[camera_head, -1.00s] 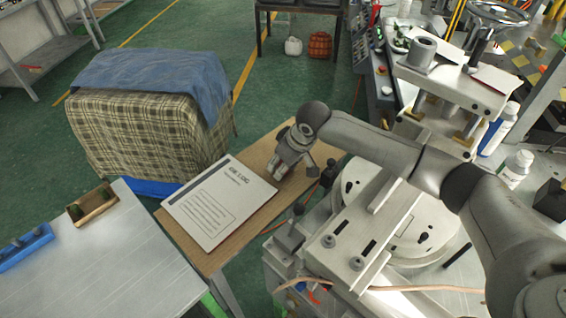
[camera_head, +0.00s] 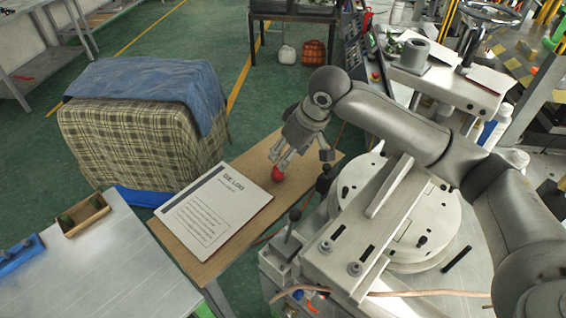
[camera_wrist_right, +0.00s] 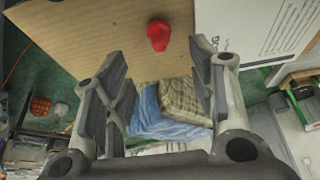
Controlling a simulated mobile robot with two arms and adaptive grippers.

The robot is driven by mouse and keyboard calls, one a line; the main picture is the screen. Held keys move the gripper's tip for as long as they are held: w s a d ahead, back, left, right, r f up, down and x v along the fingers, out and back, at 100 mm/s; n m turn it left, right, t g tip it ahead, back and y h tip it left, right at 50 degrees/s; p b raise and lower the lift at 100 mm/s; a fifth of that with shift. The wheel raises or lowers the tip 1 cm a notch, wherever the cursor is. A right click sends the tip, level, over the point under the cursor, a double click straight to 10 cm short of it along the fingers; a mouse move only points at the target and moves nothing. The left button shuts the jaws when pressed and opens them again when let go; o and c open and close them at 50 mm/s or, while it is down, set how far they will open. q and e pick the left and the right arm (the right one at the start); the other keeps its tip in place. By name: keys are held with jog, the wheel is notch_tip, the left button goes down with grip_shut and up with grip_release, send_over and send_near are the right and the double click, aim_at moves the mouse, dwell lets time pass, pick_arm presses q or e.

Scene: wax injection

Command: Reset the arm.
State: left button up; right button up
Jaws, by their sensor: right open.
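My right gripper (camera_head: 303,156) is in the head view, its arm coming in from the right. Its fingers are spread and hold nothing, above the brown wooden board. In the right wrist view the two fingers (camera_wrist_right: 158,60) stand wide apart with a gap between them. A small red object (camera_head: 277,174) rests on the board just below the gripper; it also shows in the right wrist view (camera_wrist_right: 158,35), beyond the fingertips and apart from them. My left gripper is not in view.
A white printed sheet (camera_head: 213,210) lies on the board (camera_head: 190,258). The grey machine with a round plate (camera_head: 440,237) and small levers (camera_head: 292,222) is close on the right. A metal table (camera_head: 110,275) holds a wooden box (camera_head: 83,214) and a blue holder (camera_head: 20,254).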

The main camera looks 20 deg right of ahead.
jog(key=shift+v, duration=1)
